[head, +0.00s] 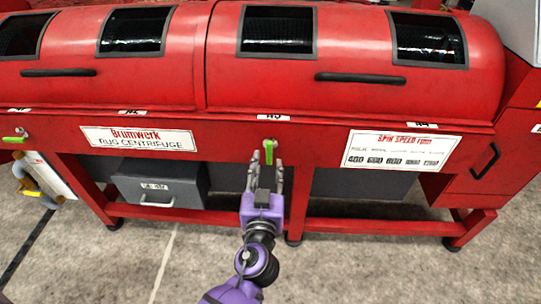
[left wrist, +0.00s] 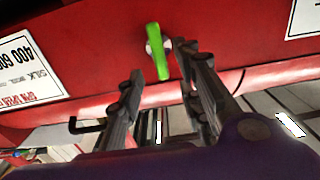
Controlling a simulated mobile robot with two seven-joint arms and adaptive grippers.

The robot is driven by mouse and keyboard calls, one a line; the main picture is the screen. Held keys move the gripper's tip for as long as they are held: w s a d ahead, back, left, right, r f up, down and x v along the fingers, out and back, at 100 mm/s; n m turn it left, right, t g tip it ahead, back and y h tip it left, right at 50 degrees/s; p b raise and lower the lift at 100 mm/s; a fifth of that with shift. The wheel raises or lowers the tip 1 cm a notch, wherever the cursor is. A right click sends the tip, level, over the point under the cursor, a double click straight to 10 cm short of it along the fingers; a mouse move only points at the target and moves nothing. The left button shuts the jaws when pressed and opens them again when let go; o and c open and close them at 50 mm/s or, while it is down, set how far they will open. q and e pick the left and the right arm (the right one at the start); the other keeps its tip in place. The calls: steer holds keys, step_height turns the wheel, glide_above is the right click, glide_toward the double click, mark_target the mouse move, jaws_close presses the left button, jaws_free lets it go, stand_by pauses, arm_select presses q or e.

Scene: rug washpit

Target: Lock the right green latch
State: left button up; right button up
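The right green latch (head: 269,151) hangs roughly vertical on the front rail of the red machine, below the N3 label. In the left wrist view the same green latch (left wrist: 158,52) is slightly tilted beside a pale round pivot. My left gripper (head: 265,174) is open and empty just below the latch, pointing at the rail. In the left wrist view its two fingers (left wrist: 170,82) stand apart with the latch's end near the gap between their tips; I cannot tell whether they touch it. My right gripper is not in view.
Another green latch (head: 14,140) lies about horizontal at the far left. The red machine (head: 235,133) spans the view, with black lid handles above (head: 360,78). A grey drawer box (head: 160,186) sits below left, and a lower red crossbar (head: 360,226) runs beneath. The front floor is clear.

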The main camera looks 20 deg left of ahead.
mark_target(269, 152)
arm_select(q)
steer(key=x, duration=0.7)
steer(key=shift+p, duration=0.4)
steer(key=shift+c, duration=0.5)
jaws_close()
